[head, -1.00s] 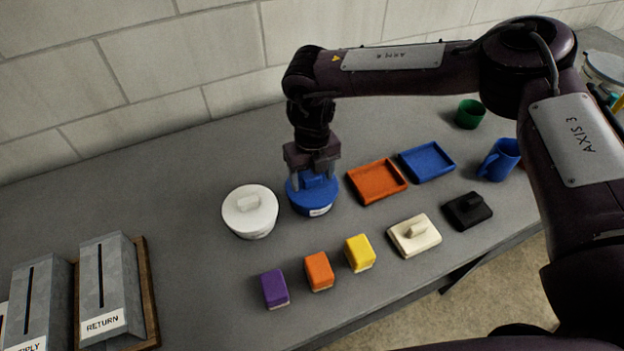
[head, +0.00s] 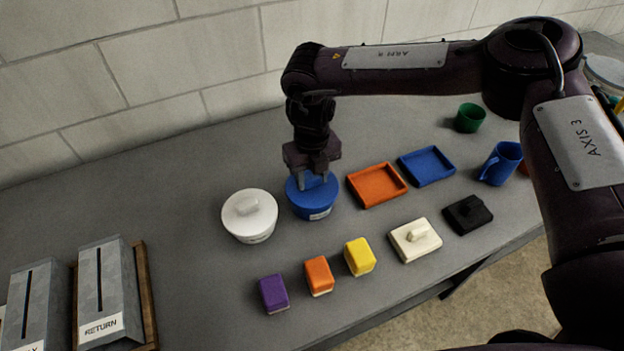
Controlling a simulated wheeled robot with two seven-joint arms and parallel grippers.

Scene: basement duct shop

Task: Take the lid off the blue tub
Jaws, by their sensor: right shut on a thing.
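My right gripper (head: 314,183) points down over the tub and is shut on the lid's handle, which the fingers partly hide. My left gripper is not in view.
A white lidded tub (head: 250,222) stands close to the left. An orange tray (head: 377,187) and a blue tray (head: 428,167) lie to the right. Purple (head: 274,292), orange (head: 319,274) and yellow (head: 360,256) blocks stand in front. A blue mug (head: 503,163) is farther right.

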